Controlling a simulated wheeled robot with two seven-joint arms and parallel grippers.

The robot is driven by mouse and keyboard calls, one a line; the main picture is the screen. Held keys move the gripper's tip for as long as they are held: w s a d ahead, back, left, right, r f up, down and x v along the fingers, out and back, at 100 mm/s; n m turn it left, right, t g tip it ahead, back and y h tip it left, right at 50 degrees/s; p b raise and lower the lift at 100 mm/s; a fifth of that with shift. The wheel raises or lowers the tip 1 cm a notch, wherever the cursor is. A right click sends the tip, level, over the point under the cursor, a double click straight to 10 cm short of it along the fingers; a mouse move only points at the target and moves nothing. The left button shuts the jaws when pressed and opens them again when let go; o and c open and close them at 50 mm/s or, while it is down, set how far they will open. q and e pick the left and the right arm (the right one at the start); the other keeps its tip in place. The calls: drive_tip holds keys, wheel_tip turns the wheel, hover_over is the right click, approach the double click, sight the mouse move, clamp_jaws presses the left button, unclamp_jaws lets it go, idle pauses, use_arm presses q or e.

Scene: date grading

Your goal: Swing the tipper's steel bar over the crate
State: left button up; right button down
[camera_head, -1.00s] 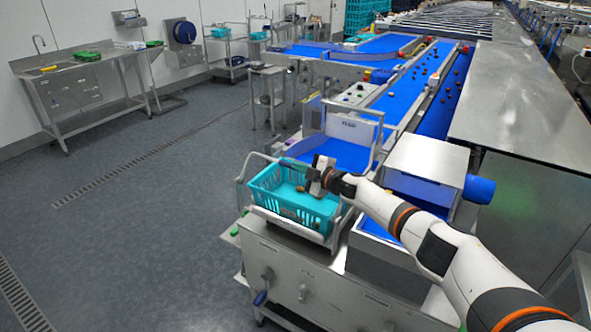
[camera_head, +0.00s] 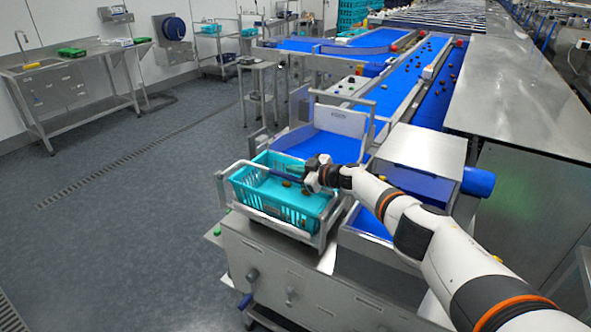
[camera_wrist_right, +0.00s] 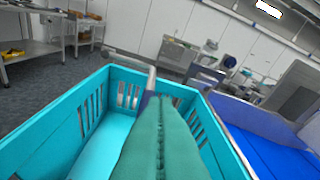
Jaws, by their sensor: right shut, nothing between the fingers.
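The teal crate (camera_head: 243,193) sits in the tipper's steel cradle (camera_head: 300,237). The tipper's steel bar (camera_head: 246,163) rises at the crate's left and runs across above its back part; its blue sleeve (camera_head: 285,176) reaches toward my right gripper (camera_head: 309,176). In the right wrist view the bar (camera_wrist_right: 130,60) and sleeve (camera_wrist_right: 147,97) lie just beyond the shut green fingertips (camera_wrist_right: 165,100). The fingers hold nothing and hang over the crate (camera_wrist_right: 62,118). Whether they touch the sleeve I cannot tell. My left gripper is not in view.
Blue belts (camera_head: 400,85) carry dates farther back. The floor (camera_head: 130,220) at left is clear.

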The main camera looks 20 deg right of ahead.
drive_tip(key=shift+w+d+f+b, duration=0.1)
drive_tip(key=shift+f+b, duration=0.2)
drive_tip(key=shift+f, duration=0.2)
idle(0.3)
wheel_tip(320, 180, up, 5)
drive_tip(key=p, duration=0.6)
drive_tip(key=w+d+f+v, duration=0.1)
drive_tip(key=d+v, duration=0.1)
drive_tip(key=v, duration=0.7)
drive_tip(key=shift+s, duration=0.25)
drive_tip(key=shift+s+d+r, duration=0.1)
drive_tip(key=shift+s+d, duration=0.05)
